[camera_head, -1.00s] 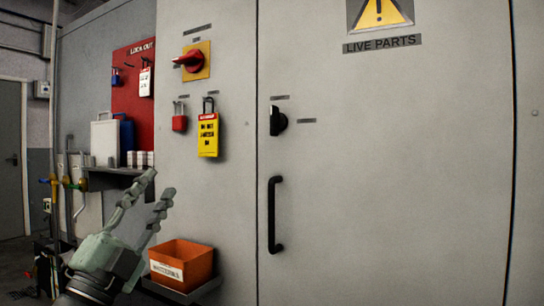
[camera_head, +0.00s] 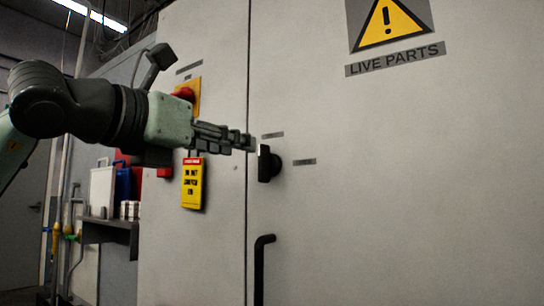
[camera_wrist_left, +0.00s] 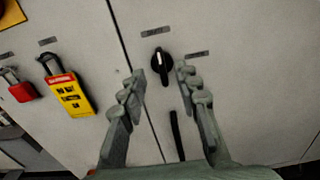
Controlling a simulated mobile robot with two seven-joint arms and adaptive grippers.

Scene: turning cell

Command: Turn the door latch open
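The door latch (camera_head: 268,163) is a small black knob with a handle on the grey cabinet door, just right of the door seam. It points upright in the head view. It also shows in the left wrist view (camera_wrist_left: 161,66), beyond and between the fingertips. My left gripper (camera_head: 252,145) reaches in from the left, with its tips close to the latch. In the left wrist view its two fingers (camera_wrist_left: 160,73) are apart with nothing between them. I cannot tell whether a finger touches the latch. My right gripper is not in view.
A black door handle (camera_head: 260,270) stands below the latch. A yellow tag lock (camera_head: 193,185) and a red padlock (camera_wrist_left: 21,91) hang left of the seam. A red rotary switch (camera_head: 184,94) is partly behind my left wrist. A shelf (camera_head: 108,225) holds boxes at left.

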